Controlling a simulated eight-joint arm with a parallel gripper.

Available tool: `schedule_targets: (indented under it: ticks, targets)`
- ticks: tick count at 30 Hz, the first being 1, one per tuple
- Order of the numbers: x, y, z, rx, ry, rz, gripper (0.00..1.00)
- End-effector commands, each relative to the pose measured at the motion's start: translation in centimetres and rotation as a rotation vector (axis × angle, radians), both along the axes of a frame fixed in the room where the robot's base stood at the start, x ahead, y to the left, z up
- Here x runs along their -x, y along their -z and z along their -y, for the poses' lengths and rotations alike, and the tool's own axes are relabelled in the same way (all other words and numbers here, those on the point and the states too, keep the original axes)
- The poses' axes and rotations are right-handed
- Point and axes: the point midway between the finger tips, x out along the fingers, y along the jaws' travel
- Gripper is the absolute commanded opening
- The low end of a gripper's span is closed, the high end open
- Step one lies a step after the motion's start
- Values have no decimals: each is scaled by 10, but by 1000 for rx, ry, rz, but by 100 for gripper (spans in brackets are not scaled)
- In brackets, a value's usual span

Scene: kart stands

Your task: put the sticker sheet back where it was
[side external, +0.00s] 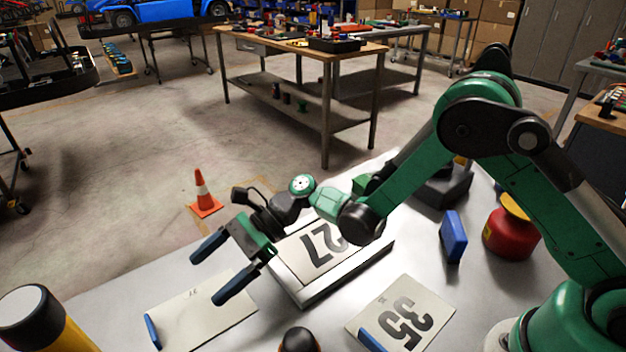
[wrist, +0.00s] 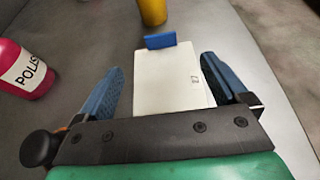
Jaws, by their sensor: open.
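My gripper (side external: 204,279) is open and empty, with two blue fingers above a pale sheet (side external: 205,318) on the left of the grey table. A sheet with a large 35 (side external: 415,305) lies at the front. A sheet with 27 (side external: 312,250) lies in a metal-edged tray (side external: 349,276). The frames do not show which is the sticker sheet.
A yellow container with a dark, white-topped cap (side external: 28,312) stands at the left corner. A dark round top (side external: 298,341) shows at the front edge. A blue block (side external: 453,237) and a red pot (side external: 510,235) stand right. A pink bottle (wrist: 22,72) shows in the wrist view.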

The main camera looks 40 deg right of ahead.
Motion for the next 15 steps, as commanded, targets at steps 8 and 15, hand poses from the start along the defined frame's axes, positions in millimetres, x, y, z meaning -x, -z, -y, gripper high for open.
schedule_targets:
  ticks: [8, 15]
  targets:
    - [-6, -31, 31, 164, -18, 258, 94]
    - [9, -72, 96, 553, -183, 744, 94]
